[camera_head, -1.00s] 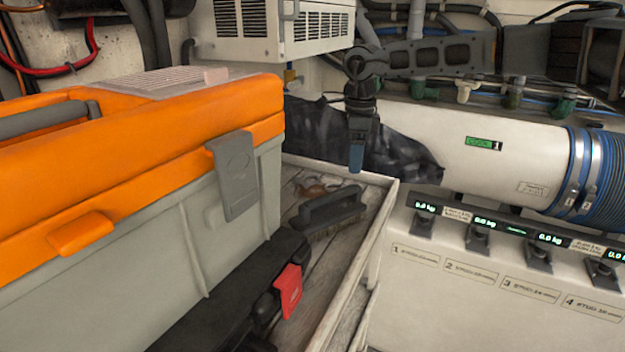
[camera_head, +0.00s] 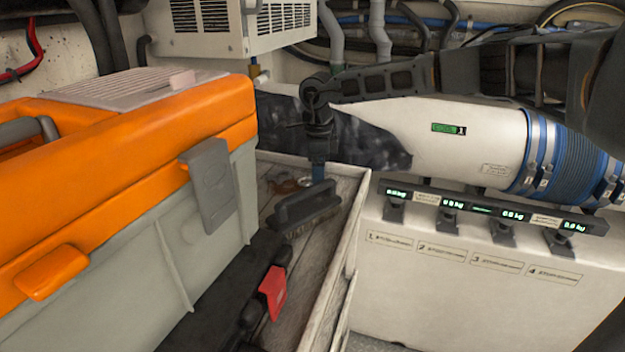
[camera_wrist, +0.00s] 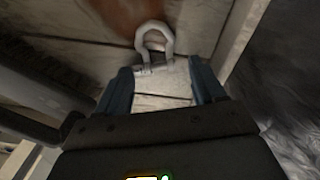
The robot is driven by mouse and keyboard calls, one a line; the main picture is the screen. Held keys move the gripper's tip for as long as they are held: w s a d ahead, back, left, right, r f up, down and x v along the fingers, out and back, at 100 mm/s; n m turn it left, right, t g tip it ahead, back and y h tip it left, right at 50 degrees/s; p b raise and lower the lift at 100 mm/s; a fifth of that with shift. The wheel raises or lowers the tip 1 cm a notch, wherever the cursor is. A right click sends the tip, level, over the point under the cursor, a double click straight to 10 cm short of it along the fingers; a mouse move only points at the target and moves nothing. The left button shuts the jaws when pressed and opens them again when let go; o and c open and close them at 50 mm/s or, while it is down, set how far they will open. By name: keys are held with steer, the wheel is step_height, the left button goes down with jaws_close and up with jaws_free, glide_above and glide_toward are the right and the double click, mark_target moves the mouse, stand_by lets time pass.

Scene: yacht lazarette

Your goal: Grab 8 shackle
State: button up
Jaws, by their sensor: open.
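A grey metal shackle (camera_wrist: 154,40) lies on worn pale planks in the wrist view, its bow away from me and its pin end nearest my gripper. My gripper (camera_wrist: 160,78) is open and empty, its two blue fingers on either side of the space just short of the shackle's pin end. In the head view my gripper (camera_head: 318,174) points down low over the far end of the wood-floored tray (camera_head: 300,305), behind a dark brush.
The dark-handled brush (camera_head: 305,205) lies close in front of my gripper. A large orange and grey toolbox (camera_head: 200,215) stands at left. The tray's raised white edge (camera_head: 345,250) runs along the right.

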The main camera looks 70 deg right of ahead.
steer(key=c, duration=1.1)
steer(key=shift+c, duration=0.2)
